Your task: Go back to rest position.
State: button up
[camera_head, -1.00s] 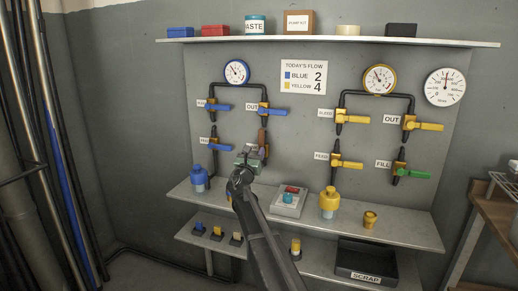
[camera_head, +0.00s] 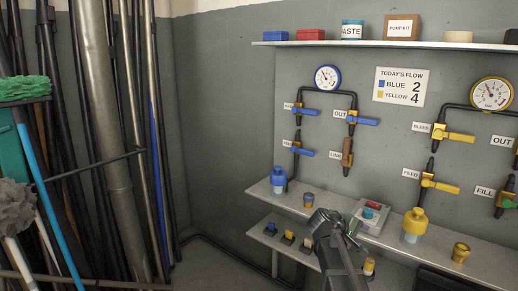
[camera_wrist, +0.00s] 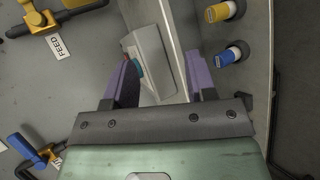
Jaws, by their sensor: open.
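My gripper (camera_head: 352,226) is in front of the upper shelf, beside the grey button box, and its fingers are hard to make out there. In the wrist view my gripper (camera_wrist: 160,80) shows two purple fingers spread wide with nothing held between them. The grey box with a teal button (camera_wrist: 150,62) lies beyond the fingers. The same button box (camera_head: 369,219) stands on the shelf in the head view, with a red part on top and my gripper partly in front of it.
A blue bottle (camera_head: 279,181) and a yellow bottle (camera_head: 413,226) stand on the upper shelf (camera_head: 262,191). Valves with blue, brown and yellow handles, such as the FEED valve (camera_head: 440,184), are on the wall panel. Pipes (camera_head: 118,150) and cleaning tools stand at the left.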

jog(key=s+a+f+m+g+y, duration=0.1)
jog(key=s+a+f+m+y, duration=0.15)
jog(key=s+a+y, duration=0.4)
jog(key=s+a+f+m+g+y, duration=0.1)
jog(key=s+a+f+g, duration=0.2)
jog(key=s, duration=0.7)
jog(key=s+a+f+m+y, duration=0.2)
jog(key=s+a+f+y, duration=0.15)
jog(key=s+a, duration=0.35)
notch_tip(320, 180, up, 22)
jog(key=p, duration=2.2)
jog(key=shift+w+d+r, duration=0.15)
jog(key=shift+d+r, duration=0.05)
jog(key=shift+d, duration=0.15)
